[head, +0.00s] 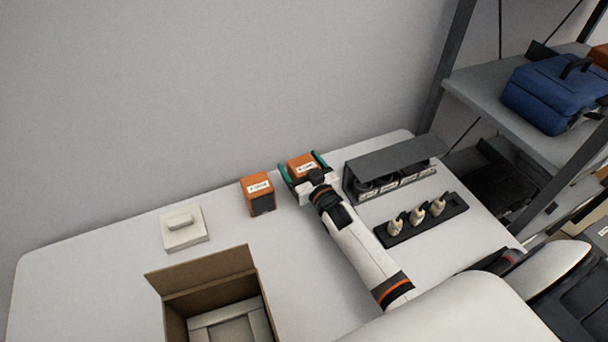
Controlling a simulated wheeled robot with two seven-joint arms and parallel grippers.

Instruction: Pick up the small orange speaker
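Two small orange speakers with white labels stand on the white table. One speaker (259,187) stands free, with its dark front showing. The other speaker (299,163) is just to its right, between the green fingers of my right gripper (303,168). One finger is on each side of this speaker, very close to it. I cannot tell whether they press on it. My gripper hides its lower part, so I cannot tell whether it rests on the table. My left gripper is not in view.
A dark grey rack (393,165) and a black strip with several cream-coloured pieces (420,220) are right of my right arm. An open cardboard box (202,270) is at the front left, with a white block (183,229) behind it. A shelf (490,95) stands at the right.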

